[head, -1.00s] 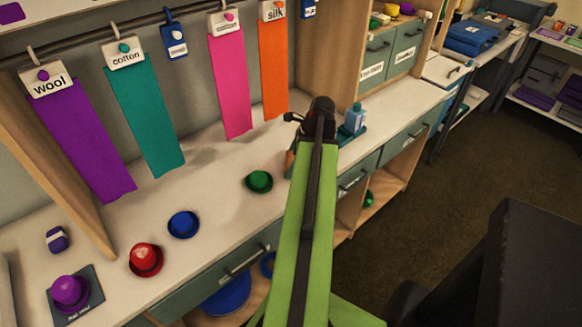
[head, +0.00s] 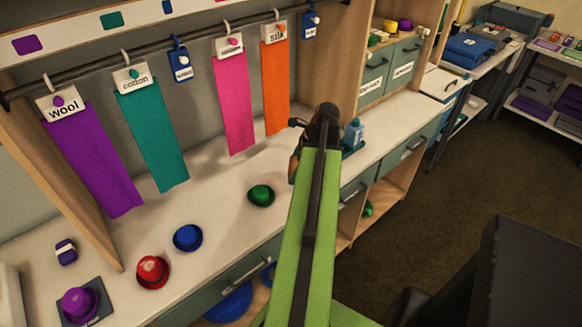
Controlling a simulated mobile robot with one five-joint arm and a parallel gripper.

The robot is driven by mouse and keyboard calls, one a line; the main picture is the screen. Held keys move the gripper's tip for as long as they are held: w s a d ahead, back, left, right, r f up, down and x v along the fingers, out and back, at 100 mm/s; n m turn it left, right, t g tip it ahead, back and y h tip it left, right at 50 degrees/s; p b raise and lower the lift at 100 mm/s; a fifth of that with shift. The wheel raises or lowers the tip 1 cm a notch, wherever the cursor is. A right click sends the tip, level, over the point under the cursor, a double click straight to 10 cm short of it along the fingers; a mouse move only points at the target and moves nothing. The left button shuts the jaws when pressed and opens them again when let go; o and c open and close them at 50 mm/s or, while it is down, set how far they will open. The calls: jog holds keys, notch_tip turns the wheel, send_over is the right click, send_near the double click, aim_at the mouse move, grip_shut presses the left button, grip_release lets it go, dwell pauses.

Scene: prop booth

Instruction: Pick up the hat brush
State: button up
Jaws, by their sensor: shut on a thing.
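My gripper (head: 300,128) is at the far end of my green arm, over the counter near its front edge. My arm and wrist hide most of the jaws. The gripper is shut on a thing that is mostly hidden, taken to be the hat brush. A brown edge (head: 293,167) shows just left of my arm below the wrist; I cannot tell whether it is part of the brush. No other hat brush shows clearly on the counter.
A green hat (head: 261,196), blue hat (head: 187,238), red hat (head: 152,272) and purple hat (head: 79,303) stand on the counter to the left. Cloth strips hang behind. Drawers lie below the counter's front edge.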

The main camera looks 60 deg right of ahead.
jog(key=s+d+r+p, duration=0.3)
jog(key=s+r+p, duration=0.2)
jog(key=s, duration=0.5)
jog(key=shift+s+r, duration=0.15)
jog(key=shift+r, duration=0.45)
jog(key=o, duration=0.9)
jog(key=c, duration=0.5)
jog(key=shift+s, duration=0.1)
